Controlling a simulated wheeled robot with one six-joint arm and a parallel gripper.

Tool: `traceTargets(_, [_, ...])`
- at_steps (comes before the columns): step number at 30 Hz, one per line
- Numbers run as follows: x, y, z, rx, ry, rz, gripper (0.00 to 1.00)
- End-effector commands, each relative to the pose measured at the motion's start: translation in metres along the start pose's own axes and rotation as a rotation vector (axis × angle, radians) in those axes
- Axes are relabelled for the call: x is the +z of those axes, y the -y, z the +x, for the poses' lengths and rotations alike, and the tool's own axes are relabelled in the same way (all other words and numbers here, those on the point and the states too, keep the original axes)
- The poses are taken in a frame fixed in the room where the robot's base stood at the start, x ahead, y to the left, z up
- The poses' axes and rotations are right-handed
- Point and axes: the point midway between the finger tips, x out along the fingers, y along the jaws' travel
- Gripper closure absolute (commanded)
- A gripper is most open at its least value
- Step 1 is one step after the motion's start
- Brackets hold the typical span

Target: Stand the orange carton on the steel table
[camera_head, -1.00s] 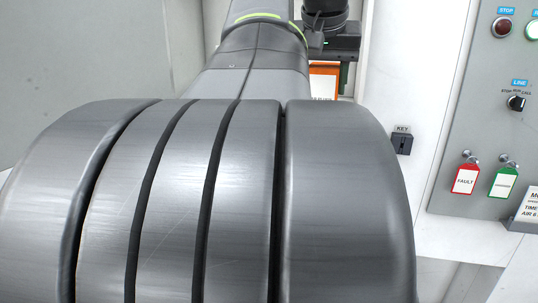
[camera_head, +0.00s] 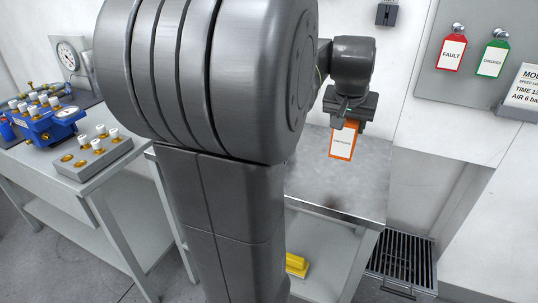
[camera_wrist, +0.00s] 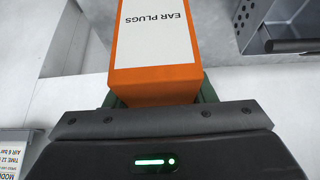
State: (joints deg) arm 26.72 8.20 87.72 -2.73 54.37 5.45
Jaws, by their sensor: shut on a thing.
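The orange carton (camera_head: 342,140) has a white label and hangs from my gripper (camera_head: 346,119) in the head view. In the wrist view the carton (camera_wrist: 153,80) sticks out from between the fingers of my gripper (camera_wrist: 160,100), its label reading "EAR PLUGS". My gripper is shut on one end of it. The steel table (camera_head: 350,190) lies behind and below the carton in the head view. The carton looks slightly tilted there, and I cannot tell how far it is above the tabletop. My arm hides the table's left part.
The visible tabletop is bare. A bench (camera_head: 105,172) at left holds a blue fixture (camera_head: 52,125) and a grey block with white-topped fittings (camera_head: 95,158). A yellow object (camera_head: 297,264) sits on the lower shelf. A dark floor grate (camera_head: 403,262) and a tagged panel (camera_head: 480,75) are at right.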

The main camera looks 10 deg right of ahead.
Motion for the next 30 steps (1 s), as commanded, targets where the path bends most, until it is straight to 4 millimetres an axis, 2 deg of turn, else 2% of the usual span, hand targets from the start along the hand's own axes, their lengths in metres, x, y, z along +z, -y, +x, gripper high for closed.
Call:
traceTargets(9, [0.029,-0.004,0.049,0.003,0.002,0.006,0.74])
traceTargets(12, [0.034,-0.004,0.060,0.003,0.001,0.006,0.74])
traceTargets(17, [0.040,-0.004,0.069,0.003,0.001,0.005,0.74])
traceTargets(24, [0.055,-0.004,0.096,0.003,0.001,0.005,0.74])
traceTargets(30, [0.054,-0.004,0.095,0.003,-0.001,0.005,0.74])
